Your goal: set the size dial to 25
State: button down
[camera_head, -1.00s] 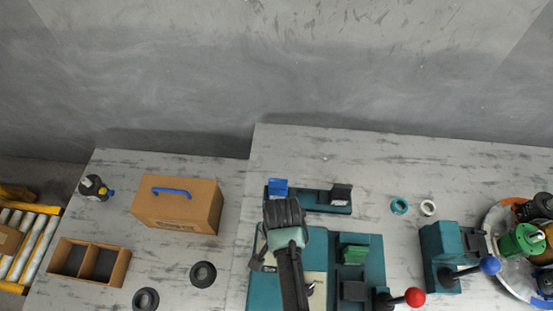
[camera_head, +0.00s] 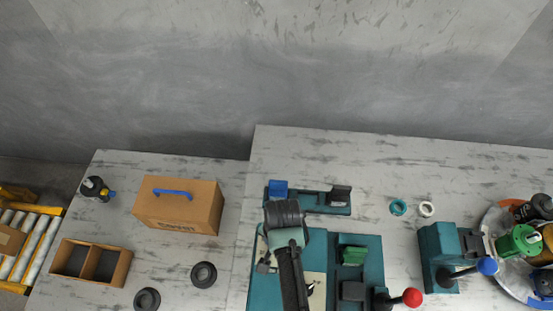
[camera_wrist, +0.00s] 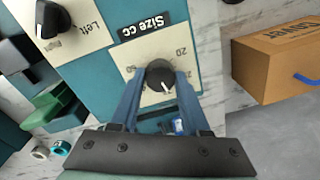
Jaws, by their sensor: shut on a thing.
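The size dial (camera_wrist: 160,78) is a black round knob with a white pointer line, on a pale plate labelled "Size cc" (camera_wrist: 144,28) in the wrist view. The pointer line faces the lower right, toward my gripper's base. Printed numbers stand around the knob; a 20 shows at its upper right, others are too small or covered to read surely. My gripper (camera_wrist: 159,82) has its two blue fingers on either side of the knob, shut on it. In the head view my arm hides the dial and the fingertips.
Another black knob (camera_wrist: 46,19) labelled "Left" sits beside it. The teal fixture (camera_head: 369,248) has green blocks and a red-ball lever (camera_head: 412,297). A cardboard box (camera_head: 178,207) with a blue handle stands left.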

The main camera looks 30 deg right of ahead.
jog(key=n+p, duration=0.1)
jog(key=n, duration=0.3)
jog(key=shift+r+n+p, duration=0.1)
jog(key=shift+n+p, duration=0.2)
jog(key=shift+p, duration=0.05)
jog(key=shift+w+n+g+p, duration=0.1)
jog(key=shift+n+g+p, duration=0.35)
jog(key=shift+n, duration=2.15)
jog(key=shift+t, duration=0.25)
jog(key=shift+c, duration=1.9)
grip_release()
notch_tip(320, 180, up, 13)
jog(key=shift+d+b, duration=0.4)
jog(key=shift+b, duration=0.05)
